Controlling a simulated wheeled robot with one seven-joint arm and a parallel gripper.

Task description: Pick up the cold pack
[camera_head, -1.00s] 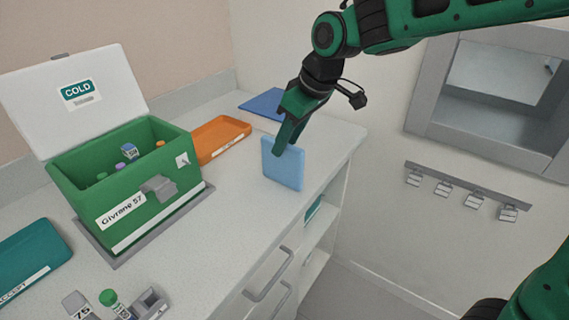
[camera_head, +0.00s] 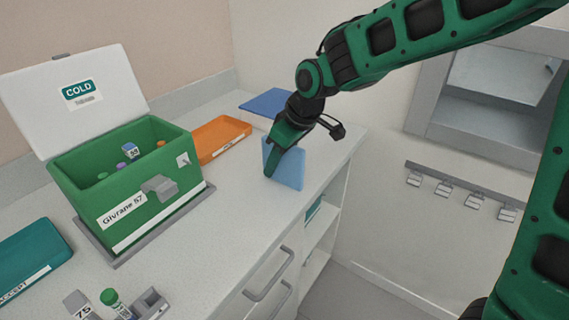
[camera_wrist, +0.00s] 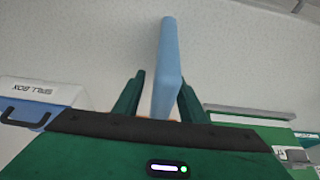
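The cold pack (camera_head: 287,166) is a light blue flat slab standing upright on edge on the counter, near its right edge. In the wrist view the pack (camera_wrist: 167,65) shows edge-on, rising between my two fingers. My gripper (camera_head: 271,165) is down at the pack, its fingers pointing downward. In the wrist view my gripper (camera_wrist: 160,98) is open, with one finger on each side of the pack. A gap shows on the left; the right finger is very close to the pack, and I cannot tell if it touches.
A green cold box (camera_head: 128,206) with a raised white lid stands left, holding several tubes. A teal tray (camera_head: 32,262) and a tube holder (camera_head: 149,303) are in front. The counter between is clear.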

